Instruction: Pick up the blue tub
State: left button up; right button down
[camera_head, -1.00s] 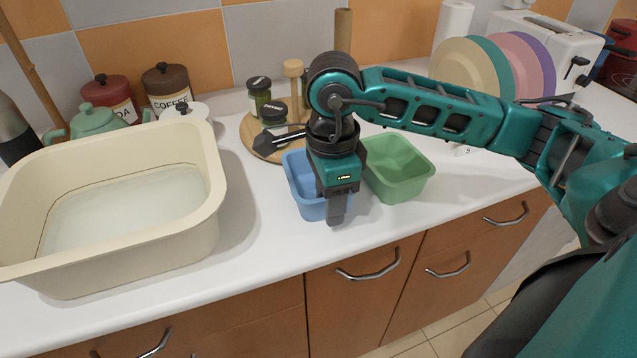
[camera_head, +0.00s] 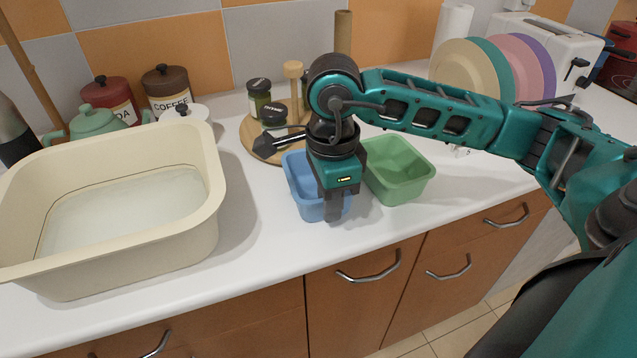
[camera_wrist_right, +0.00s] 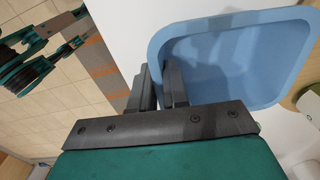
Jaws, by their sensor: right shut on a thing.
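The blue tub (camera_head: 304,187) stands on the white counter, left of the green tub, and is partly hidden behind my right gripper (camera_head: 335,208). In the right wrist view the blue tub (camera_wrist_right: 232,52) is empty and its near wall lies at the fingers. My right gripper (camera_wrist_right: 160,92) points down and is shut on the wall of the blue tub, with one finger inside and one outside. My left gripper is not in view.
The green tub (camera_head: 400,172) stands close on the right. A large cream basin (camera_head: 190,240) with liquid is on the left. A round wooden board (camera_head: 255,150) with jars is behind. The counter's front edge is near.

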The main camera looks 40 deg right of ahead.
dwell(0.4)
jog(key=shift+r+p, duration=0.45)
jog(key=shift+p, duration=0.15)
notch_tip(320, 180, up, 9)
jog(key=shift+w+r, duration=0.1)
notch_tip(320, 180, up, 10)
jog(key=p, duration=0.3)
jog(key=shift+r+p, duration=0.15)
jog(key=shift+p, duration=0.15)
